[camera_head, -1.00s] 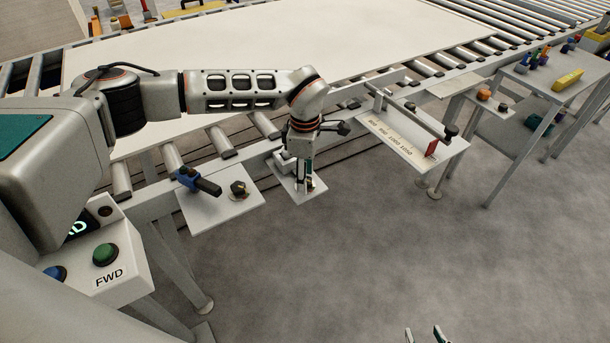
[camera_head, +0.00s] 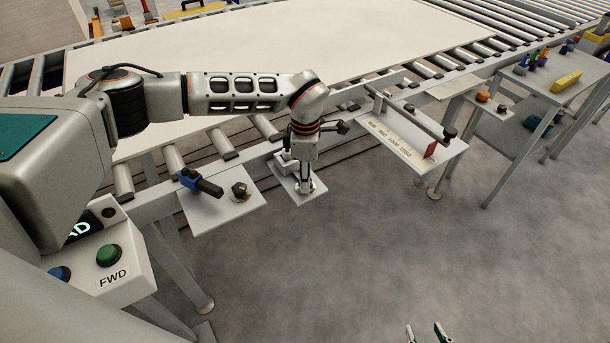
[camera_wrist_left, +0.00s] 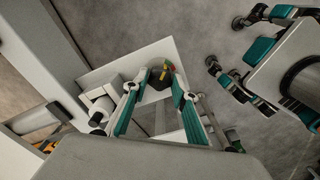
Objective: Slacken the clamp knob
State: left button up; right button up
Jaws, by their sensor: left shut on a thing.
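The clamp knob (camera_wrist_left: 158,80) is dark, with red and yellow marks, and sits on a light plate in the left wrist view. My left gripper (camera_wrist_left: 158,75) is shut on it, with one teal finger on each side. In the head view, my left gripper (camera_head: 306,188) points down over the small plate (camera_head: 285,181) beside the conveyor, and its fingers hide the knob. My right gripper (camera_head: 425,334) shows only its fingertips at the bottom edge. It also appears at the right of the left wrist view (camera_wrist_left: 226,44), with its fingers apart and empty.
Left of my left gripper, a plate (camera_head: 222,213) carries a blue-handled part (camera_head: 200,183) and a dark knob (camera_head: 240,190). A scale plate (camera_head: 400,140) with a red marker (camera_head: 431,150) is to the right. A button box (camera_head: 110,262) stands front left. The floor ahead is clear.

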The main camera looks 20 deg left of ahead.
pick_arm(q)
jog(key=shift+r+n+p, duration=0.1)
jog(key=shift+n+p, duration=0.45)
jog(key=shift+n, duration=0.65)
jog(key=shift+n+p, duration=0.45)
jog(key=shift+n, duration=0.95)
jog(key=o, duration=1.1)
notch_tip(320, 180, up, 12)
jog(key=shift+f, duration=0.1)
